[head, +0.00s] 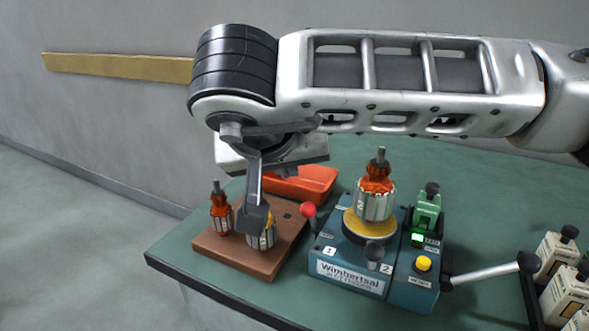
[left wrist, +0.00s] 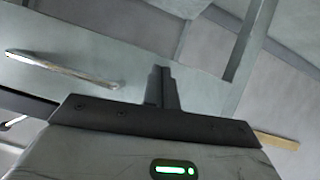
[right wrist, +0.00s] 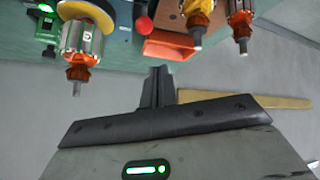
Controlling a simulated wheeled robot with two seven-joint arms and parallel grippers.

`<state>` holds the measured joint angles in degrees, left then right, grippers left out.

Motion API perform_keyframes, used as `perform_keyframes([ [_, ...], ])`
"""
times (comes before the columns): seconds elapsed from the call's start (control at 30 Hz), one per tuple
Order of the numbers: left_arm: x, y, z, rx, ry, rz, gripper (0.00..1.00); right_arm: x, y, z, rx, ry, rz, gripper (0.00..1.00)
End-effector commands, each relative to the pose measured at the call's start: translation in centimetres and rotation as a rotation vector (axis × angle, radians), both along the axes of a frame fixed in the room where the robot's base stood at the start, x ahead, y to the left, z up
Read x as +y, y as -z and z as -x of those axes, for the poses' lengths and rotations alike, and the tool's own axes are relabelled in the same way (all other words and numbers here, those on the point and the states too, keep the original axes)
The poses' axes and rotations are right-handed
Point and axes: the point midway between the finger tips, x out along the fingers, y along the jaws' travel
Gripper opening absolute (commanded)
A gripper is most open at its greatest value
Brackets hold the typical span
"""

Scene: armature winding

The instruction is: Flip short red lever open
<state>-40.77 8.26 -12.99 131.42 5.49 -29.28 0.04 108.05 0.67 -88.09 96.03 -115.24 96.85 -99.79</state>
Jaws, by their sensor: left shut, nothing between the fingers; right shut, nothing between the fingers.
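The short red lever (head: 308,209) shows as a red ball knob on the left side of the blue winding machine (head: 348,262). Its red knob also shows in the right wrist view (right wrist: 144,25). My right gripper (head: 255,218) is shut and empty, left of the red knob and apart from it, hanging in front of the wooden board in the head view. Its closed fingers show in the right wrist view (right wrist: 158,85). My left gripper (left wrist: 160,85) is shut and empty in the left wrist view, away from the machine, and does not show in the head view.
An armature (head: 375,195) stands upright on the machine's yellow ring. A wooden board (head: 215,250) holds two more armatures, with an orange tray (head: 312,183) behind it. A long crank handle (head: 490,272) sticks out right, near several cream boxes (head: 556,255).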

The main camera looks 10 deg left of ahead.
Motion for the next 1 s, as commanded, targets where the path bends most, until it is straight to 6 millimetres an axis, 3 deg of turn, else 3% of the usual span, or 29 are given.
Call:
perform_keyframes([
  [0.2, 0.0, 0.0, 0.0, 0.002, 0.001, 0.000, 0.00, 0.2, -1.4, 2.0, -0.002, 0.000, 0.000, 0.00],
  [0.63, -0.2, -0.1, 0.1, 0.001, 0.012, -0.004, 0.00, 0.2, -1.8, 2.2, -0.001, 0.002, -0.001, 0.00],
  [1.0, 0.4, -4.1, 0.3, 0.032, 0.002, -0.024, 0.00, 0.2, -8.3, 2.2, -0.001, 0.002, -0.001, 0.00],
])
